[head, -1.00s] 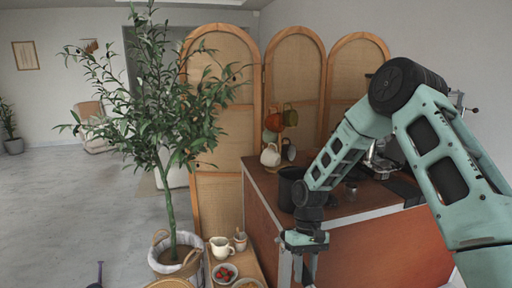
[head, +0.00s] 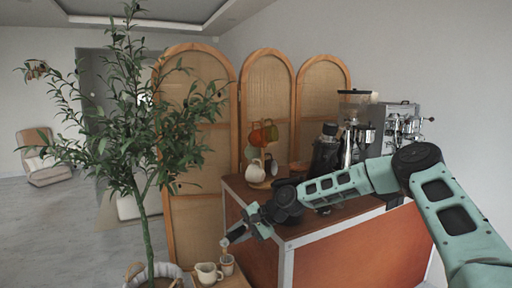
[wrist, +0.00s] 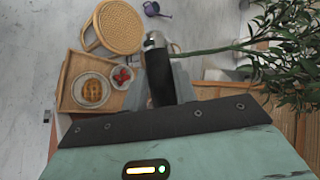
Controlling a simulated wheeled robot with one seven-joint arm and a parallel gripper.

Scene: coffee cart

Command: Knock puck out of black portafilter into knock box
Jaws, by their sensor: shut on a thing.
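My gripper (head: 243,230) is held out beyond the left front corner of the coffee cart. In the wrist view the gripper (wrist: 158,92) is shut on the black handle of the portafilter (wrist: 159,72). The portafilter's metal end sticks out past the fingers, over the floor side of the scene. Its basket and any puck cannot be made out. The knock box cannot be told apart in the head view now; a dark shape behind my wrist on the cart's left end may be part of it.
The cart top (head: 238,186) holds a mug tree (head: 262,135), a grinder (head: 357,120) and an espresso machine (head: 402,118). Below the gripper is a low tray (wrist: 70,98) with a bread plate, strawberries (wrist: 122,75) and a pitcher (head: 208,272). A rattan stool (wrist: 118,25) and potted tree (head: 145,215) stand nearby.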

